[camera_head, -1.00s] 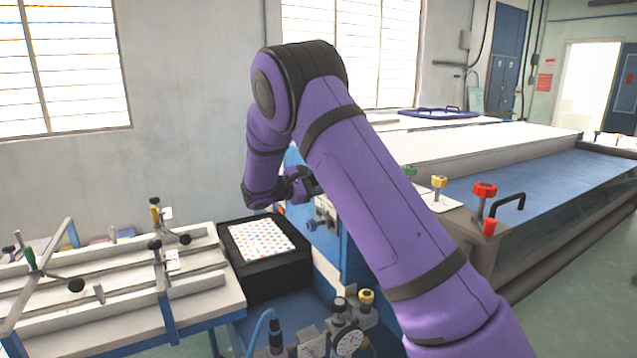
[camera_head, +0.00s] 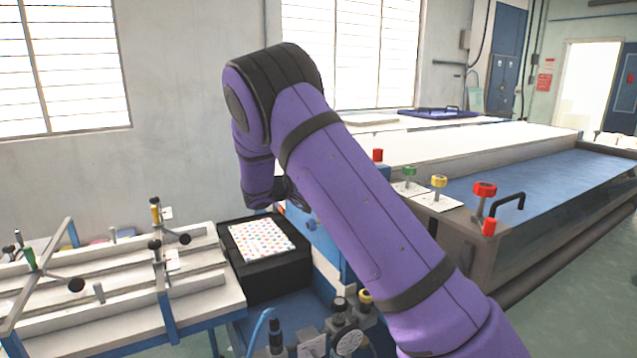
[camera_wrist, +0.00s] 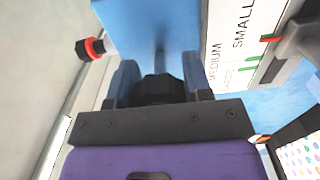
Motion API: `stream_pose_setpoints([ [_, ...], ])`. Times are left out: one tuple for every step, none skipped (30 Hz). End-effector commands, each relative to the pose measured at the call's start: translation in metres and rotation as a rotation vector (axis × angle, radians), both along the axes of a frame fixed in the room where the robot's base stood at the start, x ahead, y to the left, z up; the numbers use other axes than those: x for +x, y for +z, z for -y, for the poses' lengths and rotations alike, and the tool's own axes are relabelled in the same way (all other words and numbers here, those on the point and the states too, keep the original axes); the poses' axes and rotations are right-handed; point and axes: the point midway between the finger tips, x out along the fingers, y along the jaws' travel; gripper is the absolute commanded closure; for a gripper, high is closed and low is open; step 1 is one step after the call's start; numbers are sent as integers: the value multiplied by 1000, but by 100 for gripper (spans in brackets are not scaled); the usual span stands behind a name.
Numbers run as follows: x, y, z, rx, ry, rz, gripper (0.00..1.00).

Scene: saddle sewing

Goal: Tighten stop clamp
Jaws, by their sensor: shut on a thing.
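In the wrist view my gripper (camera_wrist: 157,72) is shut on a dark knob (camera_wrist: 160,88), which looks like the stop clamp's knob. The knob sits between the two grey fingers, in front of a blue panel (camera_wrist: 140,22). A white size scale (camera_wrist: 225,55) lettered MEDIUM and SMALL lies to its right, with a red pointer (camera_wrist: 268,39) and a grey block (camera_wrist: 298,38) by it. In the head view my arm hides most of the blue machine (camera_head: 326,240), and the fingers and knob cannot be made out.
A red-tipped black knob (camera_wrist: 90,48) stands left of my gripper. A black box with a dotted sheet (camera_head: 261,238) is beside the blue machine. A clamp table (camera_head: 110,290) stands at left, and a gauge (camera_head: 347,342) with knobs is in front.

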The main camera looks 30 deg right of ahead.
Motion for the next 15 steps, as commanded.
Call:
stream_pose_setpoints([
  [0,-1,-1,1,1,28,78],
  [0,-1,-1,1,2,47,78],
  [0,-1,-1,1,2,68,78],
  [0,-1,-1,1,2,84,78],
  [0,-1,-1,1,2,97,78],
  [0,-1,-1,1,3,115,78],
  [0,-1,-1,1,3,125,78],
  [0,-1,-1,1,3,137,78],
  [0,-1,-1,1,3,148,78],
  [0,-1,-1,1,2,156,78],
  [0,-1,-1,1,2,164,78],
  [0,-1,-1,1,2,172,78],
  [0,-1,-1,1,2,177,78],
  [0,-1,-1,1,2,180,78],
  [0,-1,-1,1,2,184,78],
])
